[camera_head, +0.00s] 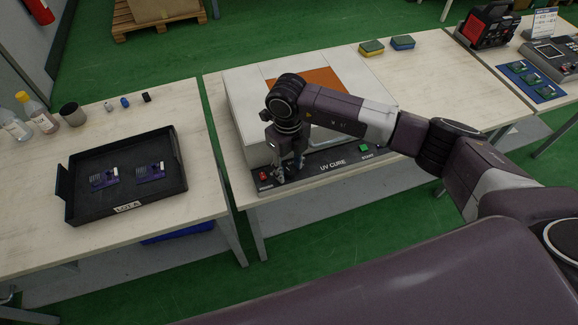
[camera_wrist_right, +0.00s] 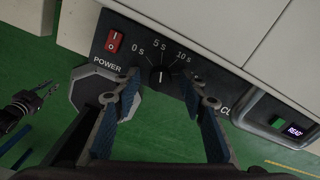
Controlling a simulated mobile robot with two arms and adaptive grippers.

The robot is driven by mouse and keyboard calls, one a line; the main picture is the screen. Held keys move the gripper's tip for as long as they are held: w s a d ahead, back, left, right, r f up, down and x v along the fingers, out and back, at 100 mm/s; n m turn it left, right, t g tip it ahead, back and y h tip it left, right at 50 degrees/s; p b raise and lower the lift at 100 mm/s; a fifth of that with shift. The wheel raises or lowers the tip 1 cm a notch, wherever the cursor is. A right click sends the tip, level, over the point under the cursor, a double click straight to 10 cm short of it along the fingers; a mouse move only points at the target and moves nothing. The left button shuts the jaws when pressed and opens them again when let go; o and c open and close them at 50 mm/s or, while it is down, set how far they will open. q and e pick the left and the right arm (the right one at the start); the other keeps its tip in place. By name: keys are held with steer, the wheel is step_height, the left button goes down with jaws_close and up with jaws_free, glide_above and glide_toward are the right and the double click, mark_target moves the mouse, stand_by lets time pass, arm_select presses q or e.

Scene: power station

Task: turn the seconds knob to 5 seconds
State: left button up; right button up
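The seconds knob (camera_wrist_right: 160,76) is a small black dial on the front panel of the UV cure box (camera_head: 243,107). In the right wrist view, marks for 0 s, 5 s and 10 s fan out above it, and its white line looks roughly upright, toward 5 s. My right gripper (camera_wrist_right: 160,84) is open, with one finger on each side of the knob; I cannot tell whether they touch it. In the head view, my right gripper (camera_head: 288,165) hides the knob. A small gripper at the left of the wrist view looks like my left one (camera_wrist_right: 45,88); its opening is unclear.
A red power switch (camera_wrist_right: 115,41) sits left of the knob, and a green start button (camera_head: 364,147) is further right. A black tray (camera_head: 82,207) with two boards stands on the left table. Sponges (camera_head: 371,48) lie behind the box's right side.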

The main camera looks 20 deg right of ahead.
mark_target(288, 171)
step_height(288, 171, up, 12)
stand_by(0.6)
steer(key=shift+s+a, duration=0.1)
steer(key=shift+a, duration=0.05)
